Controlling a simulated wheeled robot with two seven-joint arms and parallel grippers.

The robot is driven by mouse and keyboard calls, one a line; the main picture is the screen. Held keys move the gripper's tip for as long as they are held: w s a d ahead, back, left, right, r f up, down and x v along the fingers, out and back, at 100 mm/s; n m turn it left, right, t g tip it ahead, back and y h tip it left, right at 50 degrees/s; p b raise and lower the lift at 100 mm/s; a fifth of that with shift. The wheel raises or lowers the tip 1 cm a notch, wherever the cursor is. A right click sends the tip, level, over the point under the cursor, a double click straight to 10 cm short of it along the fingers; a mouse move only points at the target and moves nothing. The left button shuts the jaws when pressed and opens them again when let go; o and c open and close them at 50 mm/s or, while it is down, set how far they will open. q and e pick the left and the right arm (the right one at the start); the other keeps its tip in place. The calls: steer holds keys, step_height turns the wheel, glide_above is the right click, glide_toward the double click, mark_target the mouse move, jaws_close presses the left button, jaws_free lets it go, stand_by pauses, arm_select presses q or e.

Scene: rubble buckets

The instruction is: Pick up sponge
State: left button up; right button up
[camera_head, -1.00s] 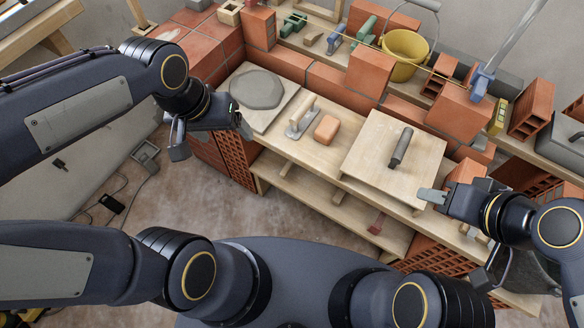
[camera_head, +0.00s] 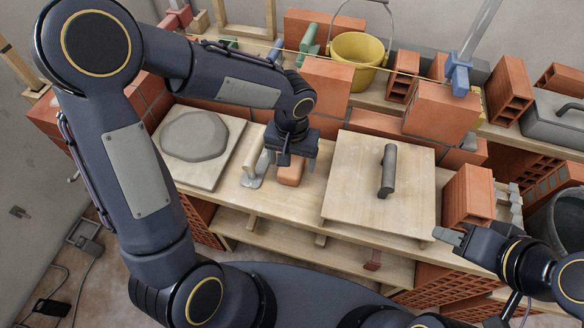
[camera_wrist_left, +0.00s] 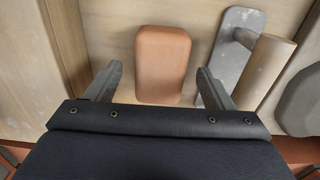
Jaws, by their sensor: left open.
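The sponge (camera_head: 291,175) is an orange-brown rounded block lying on the wooden bench. It is partly hidden by my left gripper (camera_head: 293,158) in the head view. In the left wrist view the sponge (camera_wrist_left: 162,66) lies between and beyond the two open fingers of my left gripper (camera_wrist_left: 155,84), not gripped. My left gripper is above the sponge, pointing down. My right gripper (camera_head: 449,237) is at the right, near the bench's front edge, away from the sponge; whether its fingers are apart is unclear.
A trowel with a wooden handle (camera_head: 255,166) lies just left of the sponge, and also shows in the left wrist view (camera_wrist_left: 264,70). A mortar board (camera_head: 174,172) is to the left. Bricks (camera_head: 324,92) and a yellow bucket (camera_head: 359,58) stand behind.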

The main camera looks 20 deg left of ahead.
arm_select(q)
step_height(320, 180, down, 2)
steer(key=shift+f, duration=0.15)
steer(key=c, duration=1)
steer(key=shift+c, duration=0.2)
steer(key=shift+r, duration=0.65)
step_height(320, 180, up, 3)
steer(key=shift+d+f+p, duration=0.15)
steer(key=shift+p, duration=0.5)
steer(key=s+d+r+p, duration=0.2)
steer(key=s+d+r, duration=0.2)
steer(key=d+r, duration=0.5)
steer(key=d, duration=0.4)
